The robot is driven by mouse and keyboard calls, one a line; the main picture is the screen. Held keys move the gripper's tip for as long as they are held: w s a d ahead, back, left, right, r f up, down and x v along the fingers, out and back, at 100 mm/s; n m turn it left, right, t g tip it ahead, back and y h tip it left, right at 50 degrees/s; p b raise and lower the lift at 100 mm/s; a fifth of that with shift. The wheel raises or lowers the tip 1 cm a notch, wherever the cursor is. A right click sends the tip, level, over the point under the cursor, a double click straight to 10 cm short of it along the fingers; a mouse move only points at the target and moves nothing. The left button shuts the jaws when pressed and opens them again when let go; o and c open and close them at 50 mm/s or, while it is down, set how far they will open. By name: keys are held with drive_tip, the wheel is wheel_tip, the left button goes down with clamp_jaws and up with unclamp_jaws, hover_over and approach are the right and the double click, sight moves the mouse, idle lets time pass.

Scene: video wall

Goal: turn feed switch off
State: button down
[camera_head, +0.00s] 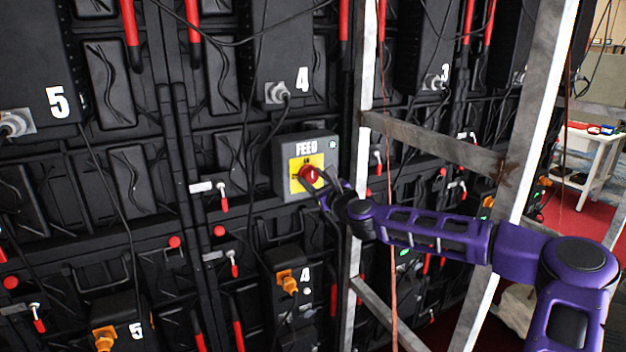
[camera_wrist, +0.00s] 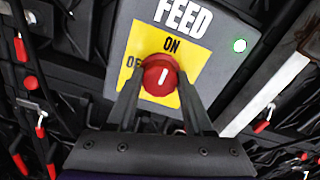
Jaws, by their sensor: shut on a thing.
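The feed switch is a grey box (camera_head: 284,160) labelled FEED on the black panel wall, with a yellow plate (camera_head: 297,180) and a red round knob (camera_head: 309,175). In the wrist view the red knob (camera_wrist: 161,76) has a white mark on its face, and its yellow plate (camera_wrist: 181,105) reads ON above, with the OFF label at the left partly hidden. My gripper (camera_head: 316,184) reaches in from the right; its fingers are shut on the red knob, one on each side, in the wrist view (camera_wrist: 158,92). A small light (camera_wrist: 239,45) on the box glows pale green.
A metal frame post (camera_head: 353,200) stands just right of the box, and my arm passes across the frame. Black cables hang across the wall near the box. An orange connector (camera_head: 287,281) sits below it. A white table (camera_head: 590,165) stands far right.

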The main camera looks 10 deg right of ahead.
drive_tip(key=n+b, duration=0.1)
drive_tip(key=n, duration=0.1)
drive_tip(key=n+b, duration=0.1)
drive_tip(key=b, duration=0.1)
drive_tip(key=shift+f+n, duration=0.2)
drive_tip(key=shift+n, duration=0.2)
drive_tip(key=n+b, duration=0.4)
drive_tip(key=n, duration=0.1)
drive_tip(key=n+b, duration=0.2)
drive_tip(key=n, duration=0.2)
drive_tip(key=shift+r+n+b, duration=0.1)
drive_tip(key=shift+n+b, duration=0.2)
drive_tip(key=shift+n, duration=0.1)
drive_tip(key=shift+n+b, duration=0.3)
drive_tip(key=shift+n, duration=1.7)
drive_tip(key=shift+c, duration=1.4)
unclamp_jaws()
drive_tip(key=shift+r, duration=0.1)
